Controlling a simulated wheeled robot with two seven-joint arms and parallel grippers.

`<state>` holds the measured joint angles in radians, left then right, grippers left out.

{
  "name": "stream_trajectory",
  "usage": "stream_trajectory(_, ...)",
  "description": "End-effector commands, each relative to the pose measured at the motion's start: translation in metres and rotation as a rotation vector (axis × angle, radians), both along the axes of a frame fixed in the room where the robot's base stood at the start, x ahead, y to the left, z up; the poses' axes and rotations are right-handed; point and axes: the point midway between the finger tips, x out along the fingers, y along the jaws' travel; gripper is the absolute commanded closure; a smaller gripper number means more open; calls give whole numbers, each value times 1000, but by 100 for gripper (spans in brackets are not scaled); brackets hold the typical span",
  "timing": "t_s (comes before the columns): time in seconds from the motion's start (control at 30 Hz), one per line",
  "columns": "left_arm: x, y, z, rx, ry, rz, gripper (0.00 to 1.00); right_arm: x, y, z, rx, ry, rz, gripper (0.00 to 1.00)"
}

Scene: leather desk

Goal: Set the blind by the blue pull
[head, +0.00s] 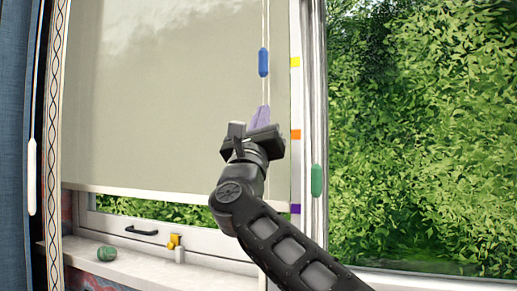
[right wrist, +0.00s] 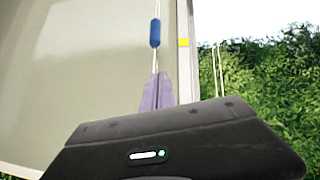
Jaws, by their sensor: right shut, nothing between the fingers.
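The blue pull (head: 263,62) hangs on a pale cord in front of the blind (head: 160,100). It also shows in the right wrist view (right wrist: 155,33), above my fingertips. My right gripper (head: 261,115) has its lavender fingers shut together and pointing up, below the blue pull and apart from it. Part of the cord is hidden behind the fingers and hand. The blind is mostly lowered; its bottom bar (head: 150,194) is close to the level of the purple mark (head: 295,209). An orange mark (head: 295,134) and a yellow mark (head: 295,62) are higher on the frame. My left gripper is out of view.
A green pull (head: 316,180) hangs to the right and a white pull (head: 32,170) to the left beside a blue curtain (head: 12,120). Below are a black window handle (head: 141,231), a yellow fitting (head: 174,241) and a green stone-like object (head: 106,253) on the sill (head: 150,268).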

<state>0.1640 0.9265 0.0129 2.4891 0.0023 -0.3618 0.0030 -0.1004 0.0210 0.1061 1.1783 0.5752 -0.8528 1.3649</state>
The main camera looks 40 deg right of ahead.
Motion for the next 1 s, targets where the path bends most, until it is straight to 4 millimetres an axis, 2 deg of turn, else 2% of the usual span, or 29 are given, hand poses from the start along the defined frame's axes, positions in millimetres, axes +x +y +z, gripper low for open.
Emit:
stream_trajectory(0.03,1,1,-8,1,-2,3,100,-5,7,-11,-1,1,3,100)
stream_trajectory(0.1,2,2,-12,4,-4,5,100,-12,15,-19,-1,0,2,100)
stream_trajectory(0.3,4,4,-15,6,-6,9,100,-21,27,-31,0,1,1,100)
stream_trajectory(1.0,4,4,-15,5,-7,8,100,-22,28,-32,0,0,0,100)
